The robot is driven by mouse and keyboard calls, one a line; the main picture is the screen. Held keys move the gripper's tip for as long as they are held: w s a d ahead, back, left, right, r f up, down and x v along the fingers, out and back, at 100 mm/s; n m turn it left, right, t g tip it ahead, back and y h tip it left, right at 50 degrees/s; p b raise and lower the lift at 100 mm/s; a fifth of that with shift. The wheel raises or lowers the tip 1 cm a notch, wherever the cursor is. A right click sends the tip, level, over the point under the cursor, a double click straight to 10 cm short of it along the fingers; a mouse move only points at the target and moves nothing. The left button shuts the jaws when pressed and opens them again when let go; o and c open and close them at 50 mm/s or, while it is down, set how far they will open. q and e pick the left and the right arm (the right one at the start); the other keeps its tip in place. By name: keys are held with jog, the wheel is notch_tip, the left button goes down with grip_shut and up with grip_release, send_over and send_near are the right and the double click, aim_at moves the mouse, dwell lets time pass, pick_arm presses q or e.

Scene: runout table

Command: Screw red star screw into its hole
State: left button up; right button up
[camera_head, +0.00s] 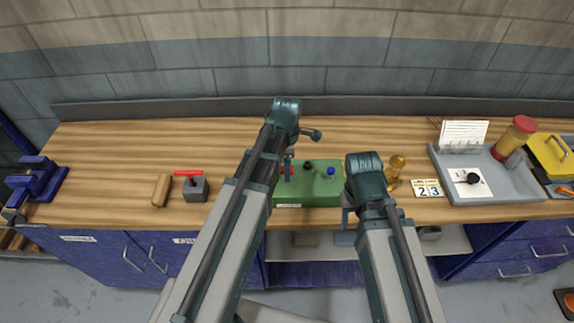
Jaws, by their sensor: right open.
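A green block (312,192) sits on the wooden bench in the middle, partly hidden by my arms. On its top are a small red part (288,170), which looks like the red star screw, a black knob (308,166) and a blue knob (331,172). My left gripper (289,158) points down at the red part. Whether it grips the part or only hovers over it is too small to tell, and the hole is not visible. My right gripper (346,217) is open, by the block's right front corner at the bench edge, partly hidden by its own wrist.
Left of the block are a grey block with a red handle (188,173), a wooden cylinder (161,190) and a blue vise (38,180). Right are an amber bottle (396,166), a number card (427,188) and a grey tray (490,193). The bench's back is mostly clear.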

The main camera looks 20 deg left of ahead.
pick_arm(q)
jog(key=n, duration=0.7)
grip_shut()
jog(key=shift+m, duration=2.2)
jog(key=shift+m, duration=2.3)
jog(key=m, duration=0.4)
jog(key=shift+m, duration=0.3)
